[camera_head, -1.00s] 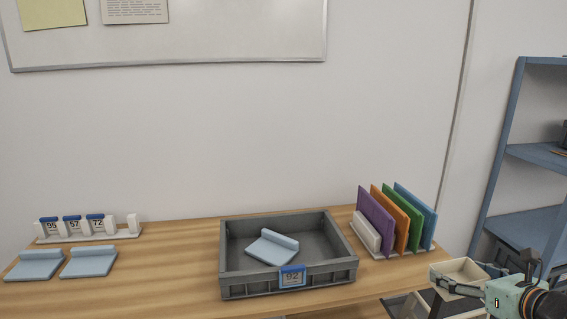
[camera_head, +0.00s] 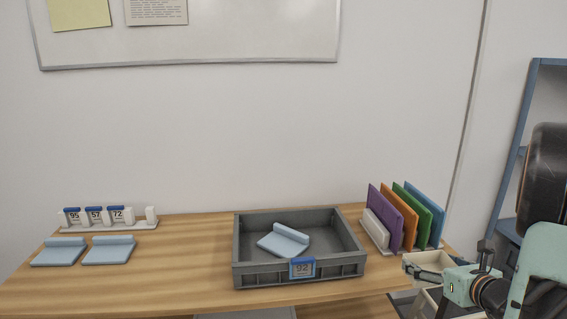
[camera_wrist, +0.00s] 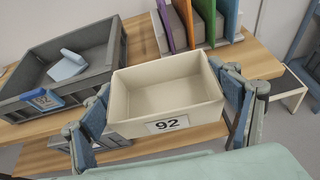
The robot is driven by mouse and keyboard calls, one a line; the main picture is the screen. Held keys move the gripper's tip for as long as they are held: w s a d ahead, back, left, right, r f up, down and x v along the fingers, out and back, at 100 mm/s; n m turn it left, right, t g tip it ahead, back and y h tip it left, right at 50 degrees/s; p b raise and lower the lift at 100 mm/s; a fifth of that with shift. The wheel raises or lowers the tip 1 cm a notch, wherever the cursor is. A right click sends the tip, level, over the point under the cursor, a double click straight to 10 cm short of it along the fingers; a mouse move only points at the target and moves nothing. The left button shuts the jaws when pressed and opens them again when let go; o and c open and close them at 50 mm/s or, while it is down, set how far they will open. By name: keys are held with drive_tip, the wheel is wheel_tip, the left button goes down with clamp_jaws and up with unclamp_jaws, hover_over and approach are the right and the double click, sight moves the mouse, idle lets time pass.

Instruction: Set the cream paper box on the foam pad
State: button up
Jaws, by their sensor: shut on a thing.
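The cream paper box (camera_wrist: 205,118), open at the top and labelled 92, is held level between the two fingers of my gripper (camera_wrist: 168,106). The fingers press its left and right sides. In the head view the cream box (camera_head: 428,260) is at the lower right, just off the table's right front corner, with my gripper (camera_head: 440,275) partly hiding it. A light blue pad with a raised edge (camera_head: 280,242), perhaps the foam pad, lies tilted in the grey crate (camera_head: 340,272) labelled 92. Two similar light blue pads (camera_head: 58,252) (camera_head: 108,250) lie at the table's left.
A rack with purple, orange, green and blue panels (camera_head: 400,220) stands at the table's right end. A white holder with tags 95, 57 and 72 (camera_head: 105,225) stands behind the left pads. The table (camera_head: 180,260) is bare between pads and crate. A blue shelf (camera_head: 525,130) stands right.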

drive_tip(key=w+a+r, duration=0.2)
drive_tip(key=w+a, duration=0.1)
drive_tip(key=a, duration=0.8)
drive_tip(key=w+a+r+h, duration=0.1)
drive_tip(key=w+a+r, duration=0.1)
drive_tip(key=a, duration=1)
drive_tip(key=shift+w+m+p, duration=0.4)
drive_tip(key=shift+w+p, duration=0.05)
drive_tip(key=shift+w, duration=0.4)
drive_tip(key=shift+d+n+y+p, duration=0.2)
drive_tip(key=shift+n+y+p, duration=0.25)
drive_tip(key=shift+p, duration=0.5)
drive_tip(key=s+r+n+g+y+p, duration=0.5)
drive_tip(key=s+r+n+y+p, duration=0.4)
drive_tip(key=p, duration=1.1)
drive_tip(key=shift+s+a+r+n+g+y, duration=0.35)
drive_tip(key=shift+s+n+g+y, duration=0.1)
drive_tip(key=shift+s, duration=0.7)
